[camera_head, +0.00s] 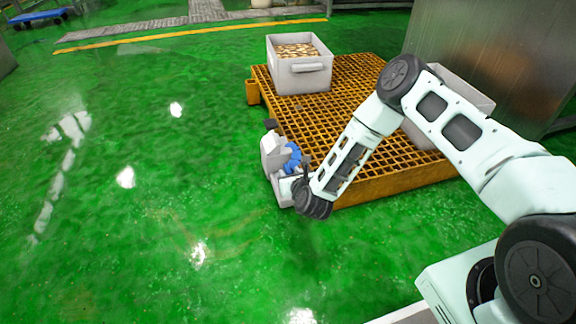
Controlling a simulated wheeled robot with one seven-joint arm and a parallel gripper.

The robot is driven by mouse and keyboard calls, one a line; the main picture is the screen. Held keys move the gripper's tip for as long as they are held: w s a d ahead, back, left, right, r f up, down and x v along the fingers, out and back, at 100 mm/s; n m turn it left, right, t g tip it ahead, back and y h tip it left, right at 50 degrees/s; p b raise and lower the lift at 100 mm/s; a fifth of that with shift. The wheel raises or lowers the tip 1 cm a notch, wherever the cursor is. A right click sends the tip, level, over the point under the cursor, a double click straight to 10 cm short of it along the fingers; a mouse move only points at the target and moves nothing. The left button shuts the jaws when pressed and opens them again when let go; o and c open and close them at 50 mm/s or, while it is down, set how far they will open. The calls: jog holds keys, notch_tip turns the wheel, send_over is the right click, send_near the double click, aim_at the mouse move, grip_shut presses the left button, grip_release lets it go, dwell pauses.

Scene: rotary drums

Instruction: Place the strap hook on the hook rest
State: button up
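My gripper (285,148) is at the end of my arm, at the left front corner of an orange grated platform. It is pale grey with dark parts at its end, and a blue part (292,158) shows beside it. I cannot tell whether the blue part belongs to my gripper or is something in it. The gripper is small and seen from behind, so whether its fingers are open or shut is unclear. I cannot make out a strap hook or a hook rest in this view.
The orange grated platform (352,75) carries a pale bin (298,76) filled with small brownish pieces. A second pale bin (466,90) is partly hidden behind my arm. A metal wall (490,50) stands at right. The green floor (120,220) at left is clear.

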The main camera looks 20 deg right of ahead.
jog(key=p+v, duration=0.4)
jog(key=v, duration=0.4)
jog(key=s+a+r+n+g+y, duration=0.2)
jog(key=a+r+n+g+y, duration=0.15)
jog(key=a+r+n, duration=0.6)
jog(key=s+a+r+n+g+y, duration=0.3)
jog(key=r+n, duration=0.4)
jog(key=n, duration=0.6)
jog(key=s+d+r+n+g+h, duration=0.3)
jog(key=s+r+n, duration=0.5)
jog(key=s, duration=0.5)
jog(key=s+d+r+n+g+h, duration=0.3)
jog(key=s+r+n, duration=0.6)
jog(key=s+n, duration=0.4)
jog(key=shift+s+d+g, duration=0.15)
jog(key=shift+s+g, duration=0.25)
jog(key=shift+g, duration=0.15)
jog(key=shift+r, duration=0.1)
notch_tip(320, 180, up, 50)
jog(key=p, duration=5)
jog(key=shift+r, duration=0.15)
